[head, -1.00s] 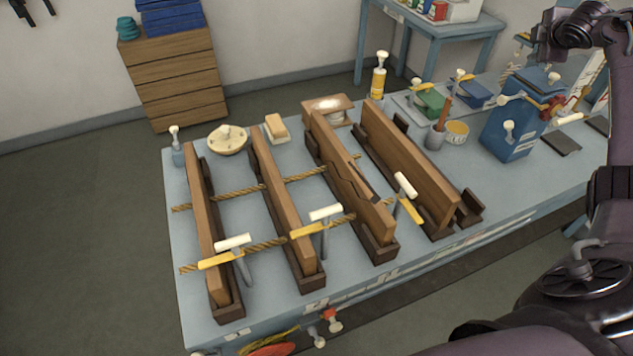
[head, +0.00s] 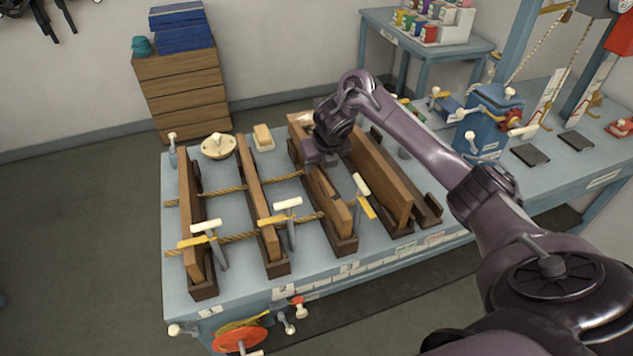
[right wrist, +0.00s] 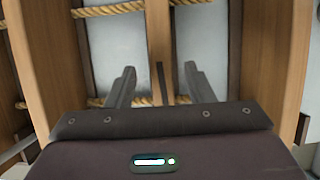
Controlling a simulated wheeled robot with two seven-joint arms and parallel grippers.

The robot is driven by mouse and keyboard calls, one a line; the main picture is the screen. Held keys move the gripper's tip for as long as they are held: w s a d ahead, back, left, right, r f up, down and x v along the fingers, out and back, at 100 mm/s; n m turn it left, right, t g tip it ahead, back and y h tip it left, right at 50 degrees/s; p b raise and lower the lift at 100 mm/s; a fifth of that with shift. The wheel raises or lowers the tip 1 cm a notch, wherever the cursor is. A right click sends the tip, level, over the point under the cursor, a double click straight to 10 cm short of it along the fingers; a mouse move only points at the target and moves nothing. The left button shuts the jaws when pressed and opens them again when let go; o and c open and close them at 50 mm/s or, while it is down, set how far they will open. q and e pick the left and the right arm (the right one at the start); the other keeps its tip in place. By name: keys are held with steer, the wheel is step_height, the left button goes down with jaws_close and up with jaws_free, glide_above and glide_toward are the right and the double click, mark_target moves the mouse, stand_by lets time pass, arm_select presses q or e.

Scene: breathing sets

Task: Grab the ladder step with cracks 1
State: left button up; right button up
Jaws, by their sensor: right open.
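Several wooden ladder steps stand on edge in dark holders on the blue table. The third step from the left (head: 325,196) lies under my right gripper (head: 323,163), which covers its far part; its near part shows a notch-like crack. In the right wrist view this step (right wrist: 159,40) runs up the middle, with a dark slit in it. My open right gripper (right wrist: 160,84) has one finger on each side of the step, apart from it. The other steps are the leftmost (head: 190,220), the second (head: 258,200) and the rightmost (head: 380,180). My left gripper is out of view.
Two ropes (head: 225,237) cross between the steps. T-handled tools (head: 288,212) stand close to the steps' near ends. A round wooden dish (head: 217,147) and a brush-like block (head: 263,138) lie behind. A blue container (head: 482,125) stands to the right.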

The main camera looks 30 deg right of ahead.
mark_target(318, 165)
steer(key=shift+w+d+f+p, duration=0.15)
steer(key=shift+w+f+p, duration=0.35)
steer(key=shift+w+f, duration=0.4)
steer(key=shift+p+x, duration=0.3)
steer(key=shift+x, duration=0.85)
steer(key=shift+d+f, duration=0.15)
steer(key=shift+f, duration=0.2)
steer(key=shift+w+f, duration=0.15)
steer(key=shift+f, duration=0.2)
jaws_close()
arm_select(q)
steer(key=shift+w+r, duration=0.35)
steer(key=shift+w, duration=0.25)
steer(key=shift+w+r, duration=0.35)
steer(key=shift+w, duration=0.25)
arm_select(e)
steer(key=shift+r, duration=0.15)
